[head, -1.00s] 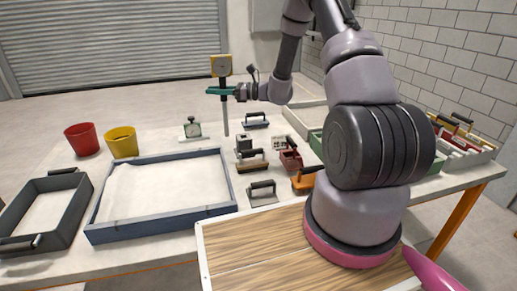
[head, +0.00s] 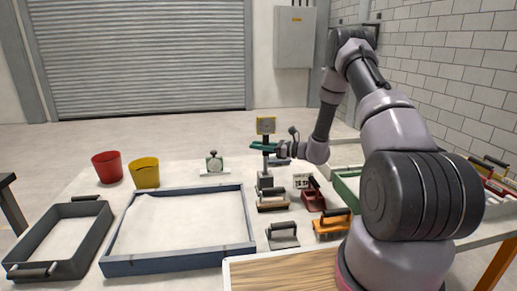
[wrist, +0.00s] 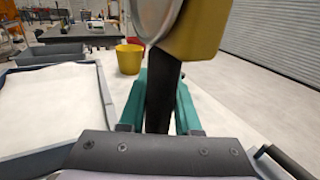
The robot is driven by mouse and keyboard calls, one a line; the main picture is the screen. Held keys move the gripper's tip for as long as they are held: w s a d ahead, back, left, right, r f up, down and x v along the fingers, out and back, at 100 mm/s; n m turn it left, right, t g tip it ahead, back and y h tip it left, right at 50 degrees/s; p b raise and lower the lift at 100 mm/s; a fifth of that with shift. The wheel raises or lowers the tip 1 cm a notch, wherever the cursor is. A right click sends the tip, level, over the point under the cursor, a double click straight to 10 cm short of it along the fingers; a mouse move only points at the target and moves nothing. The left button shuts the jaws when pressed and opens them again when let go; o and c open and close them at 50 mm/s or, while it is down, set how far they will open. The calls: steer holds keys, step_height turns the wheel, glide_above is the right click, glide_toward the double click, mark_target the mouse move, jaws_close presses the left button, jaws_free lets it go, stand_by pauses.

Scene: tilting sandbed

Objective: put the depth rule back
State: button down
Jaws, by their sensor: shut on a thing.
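The depth rule has a yellow dial head (head: 266,125) on a dark upright stem. My gripper (head: 264,147), with teal fingers, is shut on the stem just below the head. The rule is upright over the back of the bench, behind the hand tools. Its lower end is hard to make out beside a small grey block tool (head: 265,183), so I cannot tell whether it touches anything. In the wrist view the yellow housing (wrist: 197,28) and dark stem (wrist: 162,92) stand between the teal fingers (wrist: 160,105).
A blue-framed sandbed (head: 180,265) lies left, with a dark tray (head: 20,240) beyond it. Several trowels and floats, including an orange one (head: 332,224), crowd the bench below my gripper.

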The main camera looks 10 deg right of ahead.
steer(key=shift+f, duration=0.4)
steer(key=c, duration=0.6)
jaws_free()
steer(key=shift+f, duration=0.1)
steer(key=v, duration=1.2)
